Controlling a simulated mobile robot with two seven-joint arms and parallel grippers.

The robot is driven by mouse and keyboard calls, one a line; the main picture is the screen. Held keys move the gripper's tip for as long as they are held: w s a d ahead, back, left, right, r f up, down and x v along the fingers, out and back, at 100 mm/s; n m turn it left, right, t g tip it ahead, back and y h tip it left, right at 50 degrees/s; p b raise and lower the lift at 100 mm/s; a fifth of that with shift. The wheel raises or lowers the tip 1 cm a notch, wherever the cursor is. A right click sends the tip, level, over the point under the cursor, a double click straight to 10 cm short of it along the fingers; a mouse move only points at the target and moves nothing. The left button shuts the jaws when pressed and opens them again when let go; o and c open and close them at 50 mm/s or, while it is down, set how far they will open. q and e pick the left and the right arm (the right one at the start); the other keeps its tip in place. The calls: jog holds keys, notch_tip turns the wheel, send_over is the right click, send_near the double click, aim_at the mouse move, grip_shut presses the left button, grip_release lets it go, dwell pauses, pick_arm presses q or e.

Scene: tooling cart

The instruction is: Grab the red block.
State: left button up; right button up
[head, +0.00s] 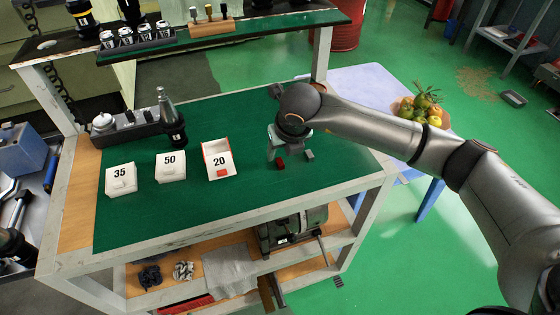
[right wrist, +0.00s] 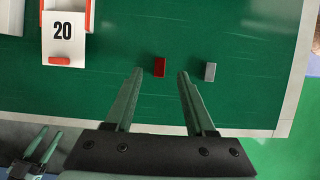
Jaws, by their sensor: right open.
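The red block (head: 281,163) lies on the green top of the tooling cart, to the right of the box marked 20. It also shows in the right wrist view (right wrist: 159,67). My right gripper (right wrist: 160,73) is open and empty, pointing down, with the red block between its fingertips in that picture. In the head view my right gripper (head: 289,152) is above and around the block; I cannot tell its exact height. My left gripper (right wrist: 50,132) shows small at the lower left of the right wrist view, fingers apart and empty, away from the block.
A grey block (right wrist: 210,72) lies just right of the red block, outside the right finger. White boxes marked 35 (head: 121,180), 50 (head: 170,167) and 20 (head: 218,160) stand to the left. The front middle top is clear.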

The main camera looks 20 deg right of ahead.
aim_at(280, 161)
jog(key=x, duration=0.4)
jog(key=shift+s+f, duration=0.15)
jog(key=shift+s, duration=0.05)
jog(key=shift+c, duration=0.3)
grip_shut()
